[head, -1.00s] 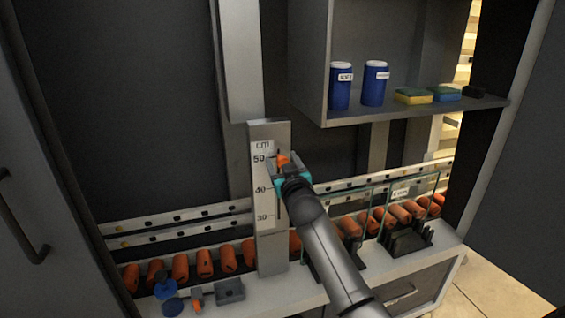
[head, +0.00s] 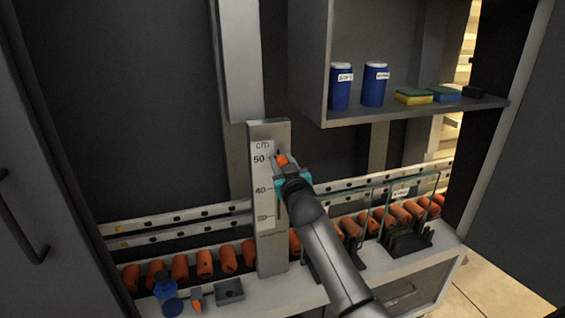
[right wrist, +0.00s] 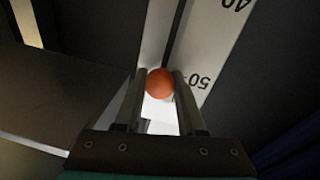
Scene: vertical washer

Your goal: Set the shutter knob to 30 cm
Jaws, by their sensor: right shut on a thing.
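The shutter knob is an orange ball (right wrist: 160,84), seen in the right wrist view between my right gripper's fingers. In the head view the orange knob (head: 282,159) sits at about the 50 mark of the cm scale (head: 262,180). The scale is a white strip on a grey upright post, with 50 at the top, 40 in the middle and a lower mark that is hard to read. My right gripper (head: 281,166) is shut on the knob; its fingers (right wrist: 159,95) lie on both sides of it. My left gripper is not in view.
A shelf (head: 420,112) with blue jars and sponges is at the upper right. Orange rollers (head: 205,263) line the washer behind the counter (head: 290,290). A glass pane stands in a black rack (head: 408,240) at right. A small grey box (head: 229,291) is at lower left.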

